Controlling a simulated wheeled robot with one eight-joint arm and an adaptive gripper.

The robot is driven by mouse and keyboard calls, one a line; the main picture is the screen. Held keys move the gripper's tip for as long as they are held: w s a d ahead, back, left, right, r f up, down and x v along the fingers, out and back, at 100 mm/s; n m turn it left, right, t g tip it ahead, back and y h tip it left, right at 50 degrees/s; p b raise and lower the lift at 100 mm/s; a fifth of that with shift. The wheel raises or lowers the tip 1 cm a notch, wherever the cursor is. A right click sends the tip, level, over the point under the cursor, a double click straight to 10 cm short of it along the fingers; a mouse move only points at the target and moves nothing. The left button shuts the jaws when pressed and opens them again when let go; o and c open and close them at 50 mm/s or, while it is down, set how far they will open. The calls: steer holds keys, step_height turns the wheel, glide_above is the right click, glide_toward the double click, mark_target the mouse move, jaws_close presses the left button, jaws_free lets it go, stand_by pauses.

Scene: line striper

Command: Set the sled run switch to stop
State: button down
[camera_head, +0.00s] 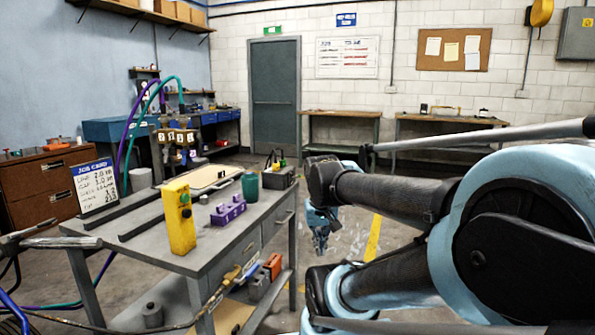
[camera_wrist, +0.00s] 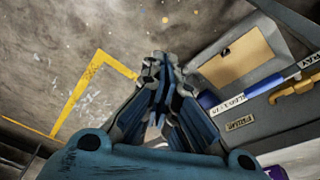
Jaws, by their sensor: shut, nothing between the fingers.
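My gripper (camera_head: 321,240) hangs to the right of the grey cart (camera_head: 262,215), over the floor and apart from the cart. In the wrist view its fingers (camera_wrist: 160,65) are drawn together with nothing between them. A yellow control box (camera_head: 180,216) stands upright at the cart's near side, with a green button and dark controls on its face. A small grey box (camera_head: 279,176) with upright knobs or levers stands at the cart's far right corner. I cannot tell which of these carries the sled run switch, and no switch position is readable.
A purple block (camera_head: 228,210) and a green cup (camera_head: 250,186) stand on the cart. A job card (camera_head: 95,184) stands at its left. In the wrist view, a tan board (camera_wrist: 235,68) and a blue cylinder (camera_wrist: 209,100) lie at right. Open floor (camera_head: 350,232) lies around my gripper.

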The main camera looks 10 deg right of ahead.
steer(key=w+d+r+m+t+h, duration=0.1)
steer(key=w+r, duration=0.7)
steer(key=w, duration=0.4)
steer(key=w+r+m+h, duration=0.2)
steer(key=w+r, duration=0.6)
steer(key=w, duration=0.4)
steer(key=w+a+r+m+h, duration=0.1)
steer(key=w+r, duration=0.1)
steer(key=w, duration=1)
steer(key=w+a+r+t, duration=0.1)
steer(key=w+a+r, duration=0.1)
steer(key=w, duration=1)
steer(key=shift+w+a+r+m+h, duration=0.3)
steer(key=shift+r+m+h, duration=0.1)
steer(key=shift+r, duration=0.25)
steer(key=shift+f, duration=0.1)
steer(key=x, duration=0.7)
steer(key=s+x, duration=0.1)
steer(key=x, duration=0.3)
steer(key=shift+w+a+f, duration=0.1)
steer(key=shift+f, duration=1.3)
